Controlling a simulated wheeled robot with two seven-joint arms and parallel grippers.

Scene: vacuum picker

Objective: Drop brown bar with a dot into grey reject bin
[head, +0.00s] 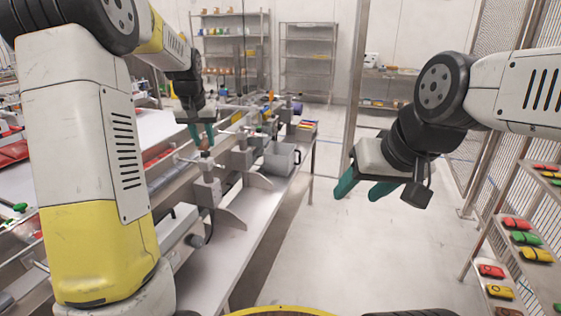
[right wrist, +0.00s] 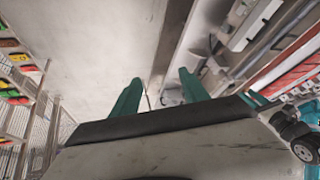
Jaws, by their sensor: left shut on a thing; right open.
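My left gripper (head: 202,143) is over the conveyor side of the line, with its teal fingers pointing down. It is shut on a small brown thing, likely the brown bar (head: 205,152), which is mostly hidden at the fingertips. I cannot make out a dot on it. My right gripper (head: 361,191) is open and empty over the floor aisle. Its two spread fingers also show in the right wrist view (right wrist: 160,95).
Grey brackets and machine posts (head: 207,190) line the conveyor edge between the left gripper and the side table (head: 240,235). Coloured packs (head: 306,125) lie behind the bin. A rack with coloured packs (head: 524,238) stands at right. The aisle floor (head: 320,250) is clear.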

